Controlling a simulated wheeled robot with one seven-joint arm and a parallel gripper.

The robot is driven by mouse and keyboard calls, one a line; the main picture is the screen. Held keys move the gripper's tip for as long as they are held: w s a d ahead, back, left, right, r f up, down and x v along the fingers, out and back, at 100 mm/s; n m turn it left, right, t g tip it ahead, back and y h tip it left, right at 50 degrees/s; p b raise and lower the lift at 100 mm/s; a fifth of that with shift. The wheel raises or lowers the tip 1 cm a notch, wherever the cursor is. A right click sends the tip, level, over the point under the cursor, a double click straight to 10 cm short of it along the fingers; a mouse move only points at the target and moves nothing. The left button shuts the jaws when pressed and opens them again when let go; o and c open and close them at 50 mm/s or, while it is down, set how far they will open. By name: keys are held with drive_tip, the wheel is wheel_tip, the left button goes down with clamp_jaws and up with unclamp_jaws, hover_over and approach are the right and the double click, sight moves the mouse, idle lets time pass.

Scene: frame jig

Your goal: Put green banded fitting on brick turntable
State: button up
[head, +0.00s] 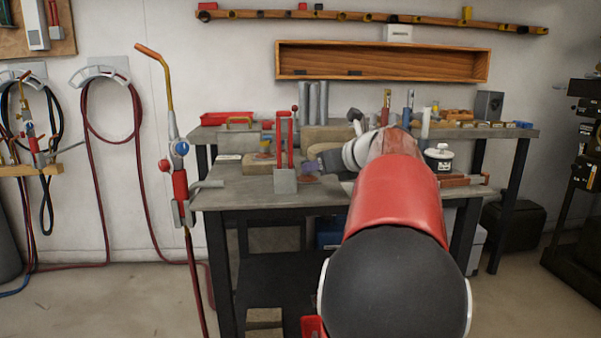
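My arm reaches over the grey workbench (240,190), and my gripper (309,167) is at its left end, small and dark, just above the bench top. I cannot tell whether its fingers are open or shut, or whether they hold anything. A flat reddish-brown disc (304,179) lies just below the gripper. A tan brick-like block (258,166) with a small reddish piece on top sits to the left; I cannot tell which of these is the brick turntable. I cannot make out a green banded fitting; my arm hides part of the bench.
A grey stand with red uprights (285,182) rises close to the left of the gripper. Grey cylinders (314,103) and a red tray (227,118) stand at the back. A white-lidded jar (439,157) is right of my arm. The bench's front left is clear.

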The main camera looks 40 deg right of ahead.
sight(307, 179)
drive_tip(key=x, duration=0.6)
drive_tip(key=shift+w+f, duration=0.1)
drive_tip(key=shift+f, duration=0.1)
drive_tip(key=c, duration=1)
clamp_jaws()
drive_tip(key=shift+r, duration=0.15)
